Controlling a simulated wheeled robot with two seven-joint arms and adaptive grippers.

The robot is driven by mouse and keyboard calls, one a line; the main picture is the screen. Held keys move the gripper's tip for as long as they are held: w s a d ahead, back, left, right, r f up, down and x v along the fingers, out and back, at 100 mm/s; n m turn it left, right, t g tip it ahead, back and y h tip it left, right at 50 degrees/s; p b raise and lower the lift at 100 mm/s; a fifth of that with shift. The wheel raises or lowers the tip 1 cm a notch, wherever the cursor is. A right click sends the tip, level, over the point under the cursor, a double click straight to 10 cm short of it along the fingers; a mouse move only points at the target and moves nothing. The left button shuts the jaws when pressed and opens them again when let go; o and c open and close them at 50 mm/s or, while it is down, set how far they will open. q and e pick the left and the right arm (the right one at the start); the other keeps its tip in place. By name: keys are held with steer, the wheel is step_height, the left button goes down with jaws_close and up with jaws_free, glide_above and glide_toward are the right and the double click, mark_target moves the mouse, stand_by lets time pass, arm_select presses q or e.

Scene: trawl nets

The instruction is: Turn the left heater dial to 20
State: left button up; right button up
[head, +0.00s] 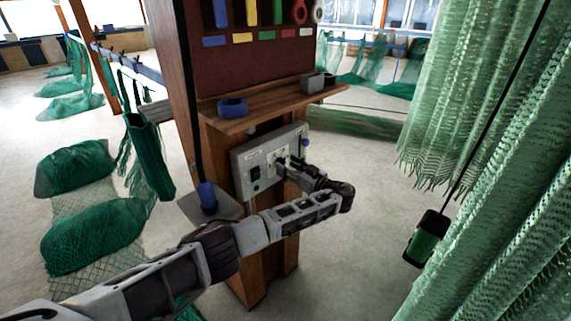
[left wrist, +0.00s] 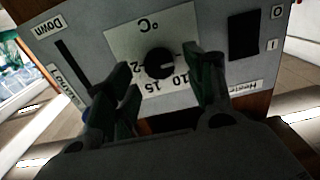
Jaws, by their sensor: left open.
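A grey control panel (head: 243,160) is mounted on the wooden post. The round black heater dial (left wrist: 160,62) sits on a white scale plate (left wrist: 122,42) marked °C, with 10 and 15 readable and other figures partly covered. A short pale mark on the dial points roughly right in the left wrist view, towards the side near 10; its exact setting is unclear. My left gripper (head: 283,163) is at the panel front. In the left wrist view the gripper (left wrist: 165,78) is open, one finger on each side of the dial. I cannot tell whether they touch it. My right gripper is out of view.
A black rocker switch (left wrist: 243,36) and a slot labelled Down (left wrist: 77,66) flank the dial. A wooden shelf (head: 260,109) with a blue ring-shaped item (head: 232,107) juts out above the panel. Green nets (head: 450,110) hang at right; more nets (head: 90,235) lie at left.

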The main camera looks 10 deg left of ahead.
arm_select(q)
steer(key=shift+x, duration=0.95)
steer(key=c, duration=1)
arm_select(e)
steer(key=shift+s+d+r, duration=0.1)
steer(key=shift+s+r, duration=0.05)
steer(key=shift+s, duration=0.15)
